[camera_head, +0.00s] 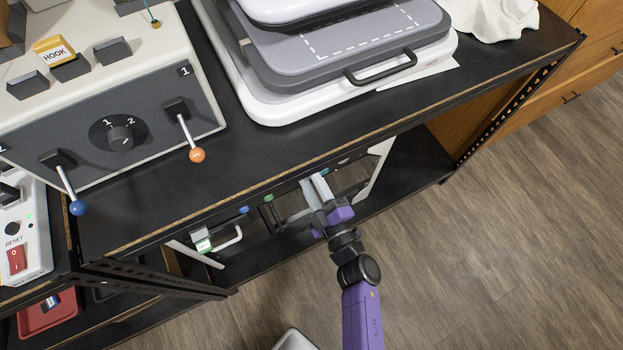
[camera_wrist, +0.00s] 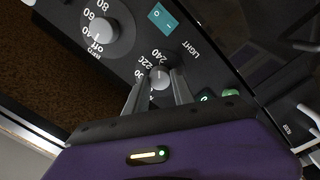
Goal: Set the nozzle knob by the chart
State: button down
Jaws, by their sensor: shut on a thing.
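In the wrist view a small round grey knob (camera_wrist: 160,78) sits on a dark panel. The marks 220 and 240 show beside it, and another number is partly covered. Its name label is not visible, but its scale fits the nozzle knob. My gripper (camera_wrist: 162,82) has one finger on each side of this knob and is shut on it. In the head view my gripper (camera_head: 318,190) reaches in under the bench top to a machine on the lower shelf, and the knob is hidden there. I cannot make out a chart in either view.
A larger knob (camera_wrist: 103,30) marked off, 40, 60, 80 is close by, with a teal switch (camera_wrist: 163,18) and a green button (camera_wrist: 231,93) near. The black bench top (camera_head: 300,140) overhangs my gripper. The wooden floor (camera_head: 500,240) at right is clear.

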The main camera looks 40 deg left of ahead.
dwell(0.3)
jog(key=c, duration=1.1)
grip_release()
jog(key=shift+d, duration=0.15)
jog(key=p+v, duration=0.1)
jog(key=v, duration=0.6)
jog(key=shift+s+d, duration=0.2)
jog(key=shift+d, duration=0.05)
